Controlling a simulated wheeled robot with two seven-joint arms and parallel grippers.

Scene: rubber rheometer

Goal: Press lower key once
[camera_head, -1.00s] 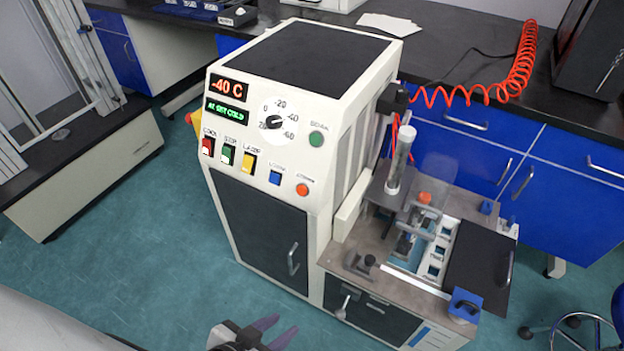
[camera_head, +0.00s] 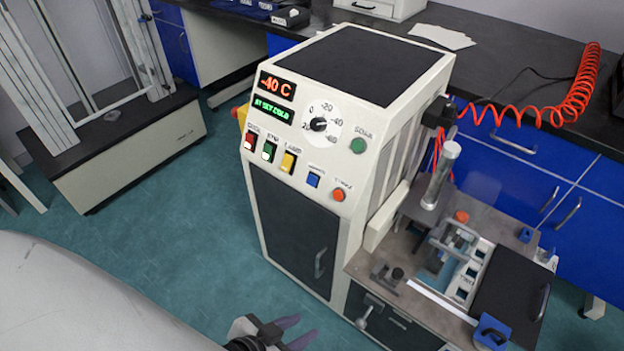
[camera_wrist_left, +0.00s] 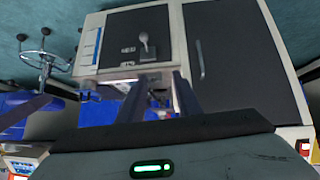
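The white test machine (camera_head: 330,110) stands in the middle of the head view, with a sloped front panel. The panel has red (camera_head: 250,142), green (camera_head: 268,151) and yellow (camera_head: 289,162) rocker keys, a blue key (camera_head: 313,179), an orange round key (camera_head: 338,195) and a green round key (camera_head: 358,146). The small key labels are too blurred to read surely, so I cannot tell which says lower. My left gripper (camera_head: 303,331) is open and empty, low in front of the cabinet and apart from the panel. My right gripper is not in view.
A display (camera_head: 277,86) reads -40 C, above a green text line and a dial (camera_head: 319,124). A steel platform with a clear cylinder (camera_head: 440,175) and clamps joins the machine's right side. A coiled red hose (camera_head: 575,100) hangs behind. Teal floor (camera_head: 180,240) is free at left.

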